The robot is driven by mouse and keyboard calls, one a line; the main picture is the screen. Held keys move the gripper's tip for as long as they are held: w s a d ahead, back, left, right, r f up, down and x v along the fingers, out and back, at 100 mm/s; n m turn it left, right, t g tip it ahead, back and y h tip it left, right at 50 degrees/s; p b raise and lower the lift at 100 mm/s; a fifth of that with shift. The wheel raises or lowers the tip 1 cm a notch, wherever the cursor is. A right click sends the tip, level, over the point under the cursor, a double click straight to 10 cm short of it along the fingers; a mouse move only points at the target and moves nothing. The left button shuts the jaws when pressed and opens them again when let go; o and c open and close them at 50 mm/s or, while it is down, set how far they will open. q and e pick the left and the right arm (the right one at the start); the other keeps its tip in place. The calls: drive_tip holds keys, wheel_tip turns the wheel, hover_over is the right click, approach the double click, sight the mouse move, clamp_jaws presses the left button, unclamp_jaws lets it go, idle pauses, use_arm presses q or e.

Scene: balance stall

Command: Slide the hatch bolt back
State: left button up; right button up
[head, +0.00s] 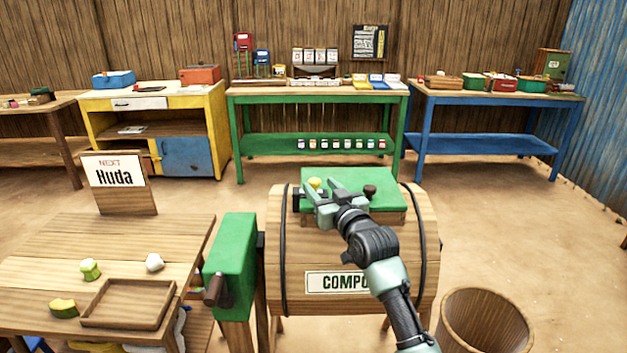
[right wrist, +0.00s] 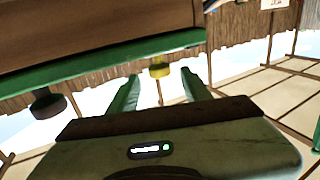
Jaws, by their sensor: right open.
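A wooden compost barrel (head: 290,245) has a green hatch lid (head: 345,177) on top. A small yellow knob (head: 315,183) and a dark round knob (head: 370,191) stand on the lid; which one belongs to the bolt I cannot tell. My right gripper (head: 314,195) is over the left part of the lid, jaws open, close to the yellow knob. In the right wrist view the yellow knob (right wrist: 160,70) shows between and just beyond the two fingertips (right wrist: 161,82). The dark knob (right wrist: 47,103) is off to the left there. My left gripper is not in view.
A green box with a brown handle (head: 232,260) stands on a post left of the barrel. A table with a wooden tray (head: 128,303) is at lower left. An open wooden tub (head: 484,325) stands at lower right. Benches line the back wall.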

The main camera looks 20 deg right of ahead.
sight(317, 184)
drive_tip(key=w, duration=0.3)
drive_tip(key=shift+a+f, duration=0.1)
drive_tip(key=shift+a, duration=0.1)
drive_tip(key=shift+w, duration=0.6)
clamp_jaws()
idle(0.8)
